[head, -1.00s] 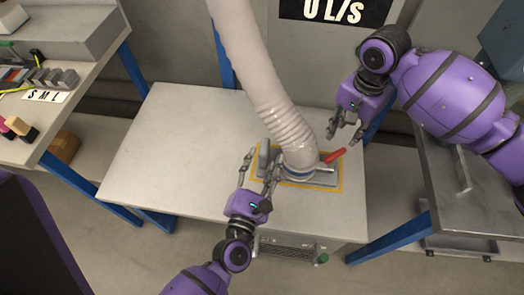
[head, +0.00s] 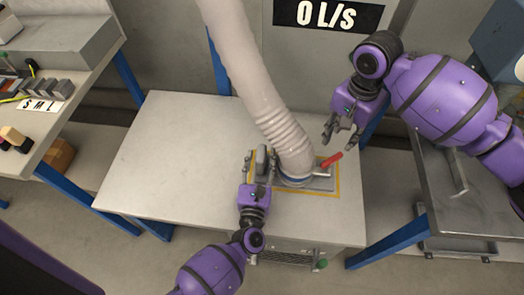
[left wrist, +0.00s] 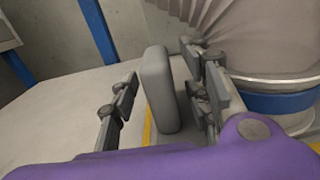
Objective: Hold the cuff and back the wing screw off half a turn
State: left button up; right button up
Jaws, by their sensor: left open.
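The cuff (head: 296,178) is the hose's lower end, a pale collar with a blue band; the band also shows at the right of the left wrist view (left wrist: 275,103). A grey upright flat piece (head: 262,157), possibly the wing screw, stands just left of it. My left gripper (head: 259,170) is open; in the left wrist view the grey piece (left wrist: 158,88) stands between its fingers, with a gap at the left finger. Contact at the right finger is unclear. My right gripper (head: 341,138) is open and empty above the red handle (head: 331,161) right of the cuff.
A ribbed hose (head: 265,100) rises from the cuff to the upper left. The table (head: 160,150) is clear on its left. A yellow outline frames the base plate. A sign reading "0 L/s" (head: 328,15) hangs behind. A side bench (head: 60,70) stands left, a metal cart right.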

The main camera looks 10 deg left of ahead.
pick_arm(q)
jog(key=shift+w+a, duration=0.15)
jog(key=shift+w, duration=1.45)
grip_shut()
